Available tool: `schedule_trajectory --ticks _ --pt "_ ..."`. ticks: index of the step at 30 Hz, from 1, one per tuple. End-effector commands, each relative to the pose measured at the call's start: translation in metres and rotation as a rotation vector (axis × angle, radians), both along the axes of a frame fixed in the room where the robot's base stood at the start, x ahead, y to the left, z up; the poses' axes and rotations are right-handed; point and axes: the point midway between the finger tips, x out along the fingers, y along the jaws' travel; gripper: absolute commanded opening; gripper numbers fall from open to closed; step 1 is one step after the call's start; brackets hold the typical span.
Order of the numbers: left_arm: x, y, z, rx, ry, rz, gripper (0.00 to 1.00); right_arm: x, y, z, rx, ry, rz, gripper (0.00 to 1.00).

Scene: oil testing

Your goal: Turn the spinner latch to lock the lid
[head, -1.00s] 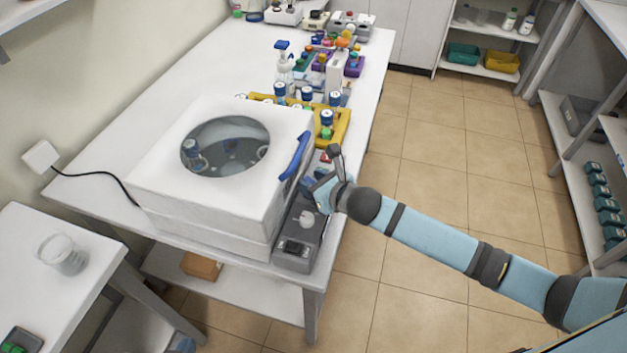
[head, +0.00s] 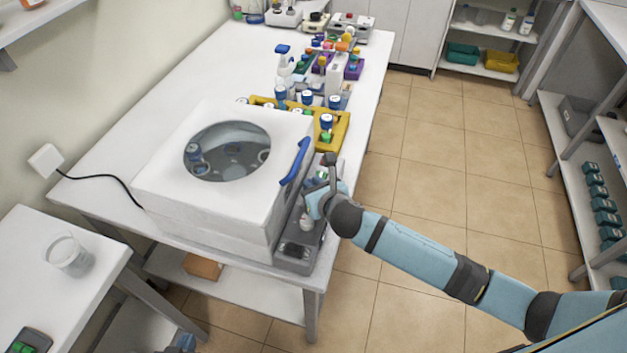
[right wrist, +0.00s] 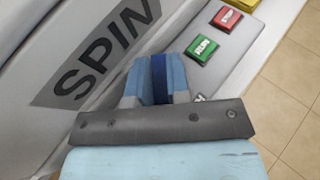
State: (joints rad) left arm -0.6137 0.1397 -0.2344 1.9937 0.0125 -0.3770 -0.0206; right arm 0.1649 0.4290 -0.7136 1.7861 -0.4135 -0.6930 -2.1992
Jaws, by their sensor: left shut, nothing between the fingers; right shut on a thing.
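The white spinner (head: 205,222) stands on the table with its windowed lid (head: 165,165) down. A blue handle (head: 295,162) is on the lid's right side. My right gripper (head: 314,203) is at the spinner's right side, above the grey control panel. In the right wrist view its light-blue fingers (right wrist: 156,80) are shut around a dark blue bar, which appears to be the spinner latch (right wrist: 160,75). Most of the latch is hidden by the fingers.
The grey panel (head: 291,262) carries a green RUN button (right wrist: 205,48) and a red button (right wrist: 228,17). A yellow rack (head: 340,132) with blue-capped bottles stands behind the spinner. A beaker (head: 68,257) is on the left table. The floor at right is clear.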

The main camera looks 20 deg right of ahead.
Motion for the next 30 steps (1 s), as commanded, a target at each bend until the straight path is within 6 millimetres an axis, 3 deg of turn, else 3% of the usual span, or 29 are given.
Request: schedule_trajectory --ticks 6,16,17,20,30 --pt "0.0005 0.0024 0.0106 0.004 -0.004 0.004 0.00 -0.0003 0.0009 0.0009 0.002 0.000 -0.129 0.00" --pt "-0.0005 0.0042 0.0072 0.005 0.001 0.007 0.00 -0.0001 0.0003 0.0001 0.000 -0.003 -0.142 0.00" --pt "-0.0007 0.0042 0.0072 0.005 0.001 0.007 0.00 -0.0001 0.0003 0.0001 0.000 -0.003 -0.142 0.22" --pt "-0.0009 0.0036 0.0071 0.004 0.002 0.007 0.00 -0.0001 0.0002 0.0002 0.000 -0.002 -0.142 0.43" --pt "-0.0015 0.0010 0.0078 0.001 0.002 0.004 0.00 -0.0040 -0.0001 0.0013 -0.001 -0.002 -0.140 0.43"
